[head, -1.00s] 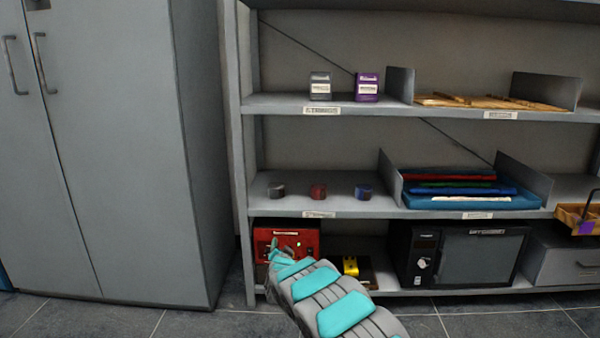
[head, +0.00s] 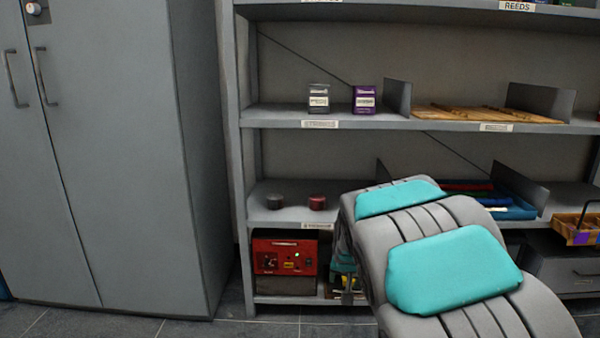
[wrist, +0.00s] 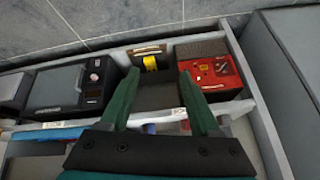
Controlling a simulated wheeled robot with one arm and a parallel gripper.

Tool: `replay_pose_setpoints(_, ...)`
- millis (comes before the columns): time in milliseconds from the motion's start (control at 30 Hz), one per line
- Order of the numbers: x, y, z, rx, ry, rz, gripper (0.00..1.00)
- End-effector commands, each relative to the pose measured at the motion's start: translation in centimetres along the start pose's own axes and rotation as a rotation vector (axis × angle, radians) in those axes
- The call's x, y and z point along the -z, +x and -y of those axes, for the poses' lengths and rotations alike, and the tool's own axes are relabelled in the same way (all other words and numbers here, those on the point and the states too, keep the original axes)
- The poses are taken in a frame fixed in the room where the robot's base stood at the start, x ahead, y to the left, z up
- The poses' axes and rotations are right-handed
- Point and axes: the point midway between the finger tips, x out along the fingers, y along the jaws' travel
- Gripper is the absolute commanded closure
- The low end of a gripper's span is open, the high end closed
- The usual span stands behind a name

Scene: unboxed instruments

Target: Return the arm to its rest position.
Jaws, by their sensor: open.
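My arm (head: 455,270) fills the lower right of the head view, a grey sleeve with turquoise pads. Its far end bends down in front of the shelf unit, and my gripper (head: 347,288) shows only in part beside the red box (head: 285,254). In the wrist view my gripper (wrist: 159,78) has two green fingers spread apart with nothing between them. Beyond the fingers lie the shelf's bottom level and the red box (wrist: 212,74). The arm hides the black oven-like box and part of the blue tray in the head view.
The grey shelf unit (head: 243,170) stands close ahead, its boards near the arm. A tall grey cabinet (head: 125,150) stands at left. Small dark and red jars (head: 316,203) sit on the middle shelf. The black box (wrist: 75,88) shows in the wrist view. Floor (head: 190,328) is clear at lower left.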

Motion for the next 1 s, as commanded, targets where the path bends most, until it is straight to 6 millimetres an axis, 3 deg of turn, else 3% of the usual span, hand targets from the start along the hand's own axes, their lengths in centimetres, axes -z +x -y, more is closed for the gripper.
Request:
replay_pose_setpoints(33, -1.3, -2.1, -1.0, -0.008, -0.008, 0.032, 0.37)
replay_pose_setpoints(367, -13.3, -12.7, -6.6, -0.051, -0.095, 0.316, 0.37)
replay_pose_setpoints(600, -23.2, -20.2, -10.3, -0.066, -0.18, 0.526, 0.37)
replay_pose_setpoints(800, -29.6, -24.8, -12.8, -0.074, -0.246, 0.658, 0.37)
replay_pose_setpoints(1000, -32.2, -26.6, -13.8, -0.08, -0.276, 0.716, 0.37)
